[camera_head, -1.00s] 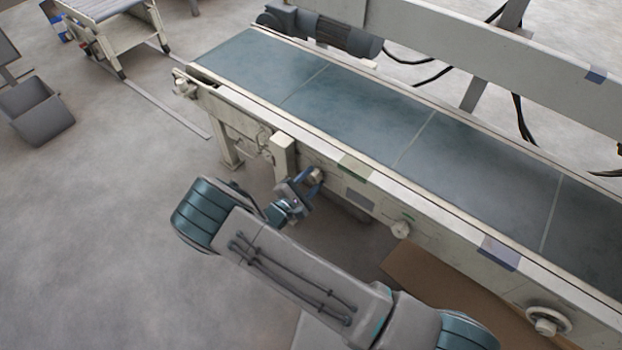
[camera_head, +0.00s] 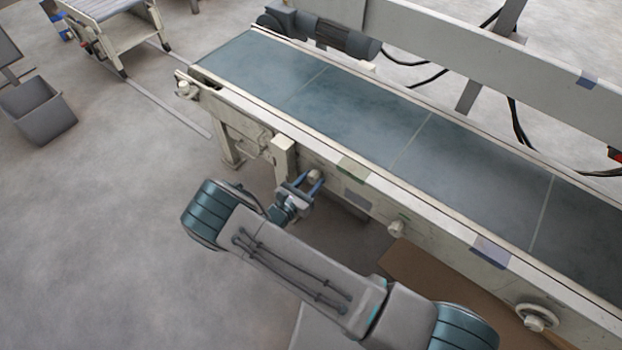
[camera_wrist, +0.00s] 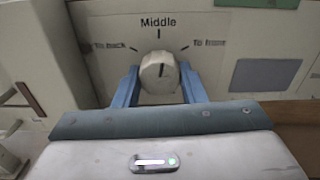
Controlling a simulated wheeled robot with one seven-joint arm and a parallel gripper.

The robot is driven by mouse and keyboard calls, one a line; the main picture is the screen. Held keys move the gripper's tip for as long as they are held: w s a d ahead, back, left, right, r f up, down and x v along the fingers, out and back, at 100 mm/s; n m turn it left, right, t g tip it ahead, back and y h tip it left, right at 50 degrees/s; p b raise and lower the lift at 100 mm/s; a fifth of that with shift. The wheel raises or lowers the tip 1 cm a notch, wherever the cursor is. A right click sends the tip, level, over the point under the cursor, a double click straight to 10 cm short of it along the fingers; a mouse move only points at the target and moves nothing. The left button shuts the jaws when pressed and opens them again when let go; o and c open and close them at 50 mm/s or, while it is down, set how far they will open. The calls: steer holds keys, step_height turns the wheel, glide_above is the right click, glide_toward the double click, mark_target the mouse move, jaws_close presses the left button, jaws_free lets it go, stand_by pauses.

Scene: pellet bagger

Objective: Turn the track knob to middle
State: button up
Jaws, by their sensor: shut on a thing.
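The track knob (camera_wrist: 157,78) is a round, worn off-white knob on the conveyor's side panel. In the wrist view its dark pointer line stands nearly upright, towards the "Middle" label (camera_wrist: 158,22) above it. "To back" (camera_wrist: 109,46) is printed to its left and "To front" (camera_wrist: 209,43) to its right. My gripper (camera_wrist: 158,88) has a blue finger on each side of the knob and is shut on it. In the head view the knob (camera_head: 314,176) shows between the fingers of my gripper (camera_head: 309,182).
A pale post (camera_head: 283,158) stands just left of the knob. Another knob (camera_head: 397,228) and a handwheel (camera_head: 537,317) sit further right along the conveyor frame. The blue-green belt (camera_head: 365,110) runs above. Open floor lies to the left.

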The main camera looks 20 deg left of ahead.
steer(key=shift+n, duration=0.8)
steer(key=shift+d, duration=0.1)
steer(key=o, duration=1)
steer(key=p+v, duration=0.2)
steer(key=v, duration=1.2)
steer(key=shift+p, duration=0.4)
